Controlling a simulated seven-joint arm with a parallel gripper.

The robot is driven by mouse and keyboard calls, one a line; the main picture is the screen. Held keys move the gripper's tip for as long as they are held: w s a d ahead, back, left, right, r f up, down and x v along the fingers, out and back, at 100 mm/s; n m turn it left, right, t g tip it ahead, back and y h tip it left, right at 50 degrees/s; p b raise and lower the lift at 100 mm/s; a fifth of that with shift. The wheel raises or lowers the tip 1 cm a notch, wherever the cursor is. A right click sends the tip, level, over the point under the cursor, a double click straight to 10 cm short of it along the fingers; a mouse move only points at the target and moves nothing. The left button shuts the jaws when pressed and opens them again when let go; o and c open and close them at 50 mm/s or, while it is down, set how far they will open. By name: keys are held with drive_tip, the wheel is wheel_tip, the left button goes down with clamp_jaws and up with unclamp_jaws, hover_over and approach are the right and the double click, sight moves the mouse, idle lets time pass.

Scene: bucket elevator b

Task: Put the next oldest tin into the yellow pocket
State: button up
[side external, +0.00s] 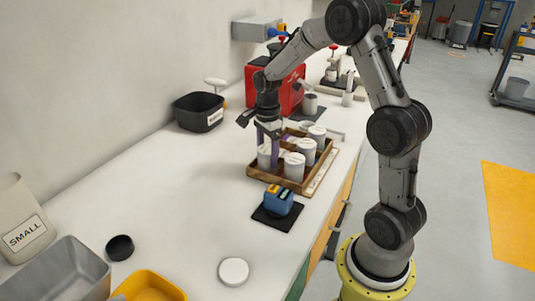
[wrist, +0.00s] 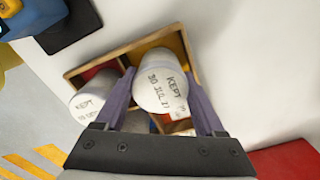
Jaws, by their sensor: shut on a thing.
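My gripper (wrist: 160,108) points down with its two purple fingers shut on a white tin (wrist: 160,82) whose lid reads "KEPT 30 JUL 17". Several white tins, including one in front (side external: 294,166), stand in the tray.
A blue device (side external: 278,199) on a black mat is in front of the tray. A black bin (side external: 198,112) and a red machine (side external: 292,90) stand behind. A white disc (side external: 233,271) and a black round piece (side external: 120,247) lie at the front. The bench left of the tray is clear.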

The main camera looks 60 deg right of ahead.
sight(267, 149)
drive_tip(key=shift+f, duration=0.15)
drive_tip(key=o, duration=1.5)
wheel_tip(267, 149, up, 11)
drive_tip(key=shift+r, duration=0.1)
drive_tip(key=s+a+r+n+t, duration=0.3)
drive_tip(key=s+a+r+n, duration=0.3)
drive_tip(key=s+a+n, duration=0.4)
drive_tip(key=shift+s+a+f+n+t, duration=0.45)
drive_tip(key=shift+s+a+n, duration=0.55)
drive_tip(key=shift+s+n, duration=0.95)
drive_tip(key=shift+s+a+f+n+t, duration=0.4)
drive_tip(key=shift+s+a+n, duration=0.8)
drive_tip(key=shift+n, duration=1.3)
drive_tip(key=shift+s+a+f+n+t, duration=0.45)
drive_tip(key=shift+s+a+n, duration=0.35)
drive_tip(key=shift+s+n, duration=1.25)
drive_tip(key=shift+w, duration=0.25)
